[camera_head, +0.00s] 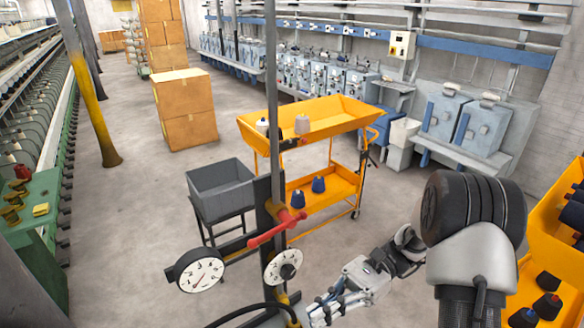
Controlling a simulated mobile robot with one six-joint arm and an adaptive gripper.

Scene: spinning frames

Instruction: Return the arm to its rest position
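My arm (470,225) rises from the lower right of the head view, with its thick dark and white joint close to the camera. The forearm reaches down and left. My gripper (320,308) is low in the middle of the view, just right of the lower end of a dark post. Its fingers point left and look empty. The fingertips are small and partly confused with the post's base, so I cannot tell how far apart they are.
The post carries a red bar (277,229) and two dial gauges (200,270) close to my gripper. Behind stand a grey bin (222,187) and a yellow trolley (320,117) with cones. Another yellow trolley (545,235) with dark cones is at right. Open floor lies left of centre.

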